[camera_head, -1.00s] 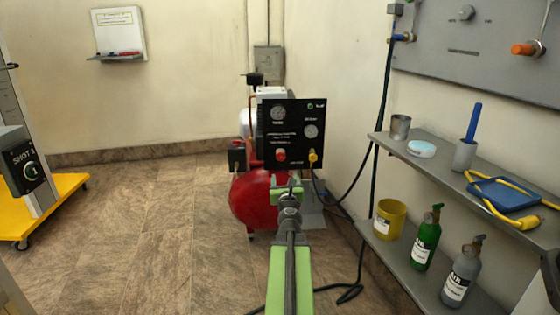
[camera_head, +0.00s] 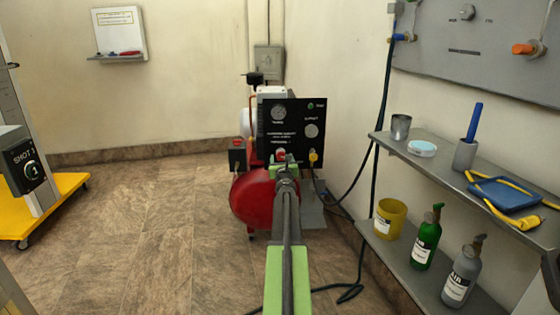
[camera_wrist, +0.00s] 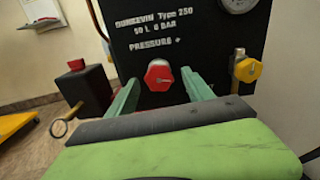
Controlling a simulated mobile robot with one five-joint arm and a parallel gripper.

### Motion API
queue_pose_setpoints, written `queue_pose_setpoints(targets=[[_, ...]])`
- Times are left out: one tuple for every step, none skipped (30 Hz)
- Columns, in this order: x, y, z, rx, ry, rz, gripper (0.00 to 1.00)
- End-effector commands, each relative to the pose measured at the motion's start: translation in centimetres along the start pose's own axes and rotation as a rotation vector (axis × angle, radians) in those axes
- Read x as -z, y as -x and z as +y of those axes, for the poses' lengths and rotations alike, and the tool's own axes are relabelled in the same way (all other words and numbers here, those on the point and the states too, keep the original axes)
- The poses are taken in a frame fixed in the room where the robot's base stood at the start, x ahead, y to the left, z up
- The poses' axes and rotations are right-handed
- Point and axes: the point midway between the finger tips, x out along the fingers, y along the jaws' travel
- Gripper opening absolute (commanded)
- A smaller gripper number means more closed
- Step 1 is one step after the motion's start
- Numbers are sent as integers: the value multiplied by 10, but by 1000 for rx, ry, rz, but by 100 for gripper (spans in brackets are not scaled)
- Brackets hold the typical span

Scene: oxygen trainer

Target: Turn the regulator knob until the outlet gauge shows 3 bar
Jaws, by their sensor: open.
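The red regulator knob (camera_wrist: 158,75) sits on the black compressor panel (camera_head: 292,108), below the "PRESSURE +" lettering. In the head view the knob (camera_head: 281,154) shows just above my gripper (camera_head: 288,168). In the wrist view my gripper (camera_wrist: 161,88) is open, with one green finger on each side of the knob and a gap to each. I cannot tell how deep the fingertips reach around it. The outlet gauge (camera_head: 312,130) is at the panel's right; its needle is too small to read. The wrist view cuts off most of its dial (camera_wrist: 238,4).
A yellow knob (camera_wrist: 247,70) on a brass fitting is right of my right finger. A black box with a red top (camera_wrist: 77,82) stands left. The red tank (camera_head: 252,197) is below the panel.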

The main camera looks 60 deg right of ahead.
Motion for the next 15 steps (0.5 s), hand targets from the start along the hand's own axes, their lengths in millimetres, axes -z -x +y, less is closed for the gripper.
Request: queue_pose_setpoints(targets=[[0,-6,0,0,0,0,60],[0,-7,0,0,0,0,60],[0,-8,0,0,0,0,60],[0,-8,0,0,0,0,60],[0,-9,0,0,0,0,60],[0,-8,0,0,0,0,60],[0,-8,0,0,0,0,60],[0,-8,0,0,0,0,60],[0,-8,0,0,0,0,60],[0,-8,0,0,0,0,60],[0,-8,0,0,0,0,60],[0,-8,0,0,0,0,55],[0,-8,0,0,0,0,51],[0,-8,0,0,0,0,47],[0,-8,0,0,0,0,42]])
